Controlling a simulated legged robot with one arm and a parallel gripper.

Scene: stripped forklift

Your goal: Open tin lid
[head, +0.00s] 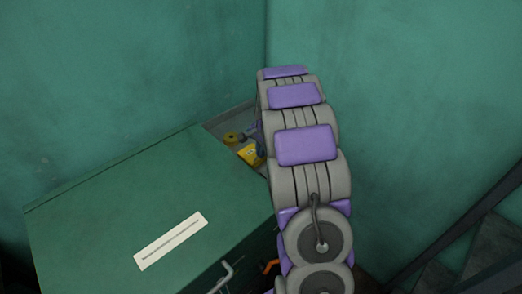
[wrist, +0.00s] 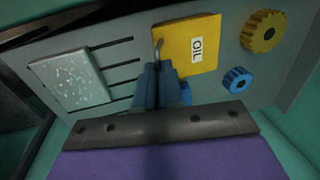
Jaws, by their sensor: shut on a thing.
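A yellow plate marked "OIL" (wrist: 188,42), which looks like the tin lid, lies at the grey panel's top middle in the wrist view. It also shows in the head view (head: 250,155), partly behind my arm. A small metal loop handle (wrist: 157,46) is at its left edge. My gripper (wrist: 158,68) is shut at this handle; its blue-grey fingers cover the handle's lower part. The exact grip is hidden. I cannot tell whether the lid is raised.
A yellow knob (wrist: 263,31) and a blue knob (wrist: 237,80) stand right of the lid. A pale speckled plate (wrist: 70,79) and several slots lie to its left. In the head view, a large green box top (head: 120,205) fills the lower left, and green walls (head: 400,80) stand close behind.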

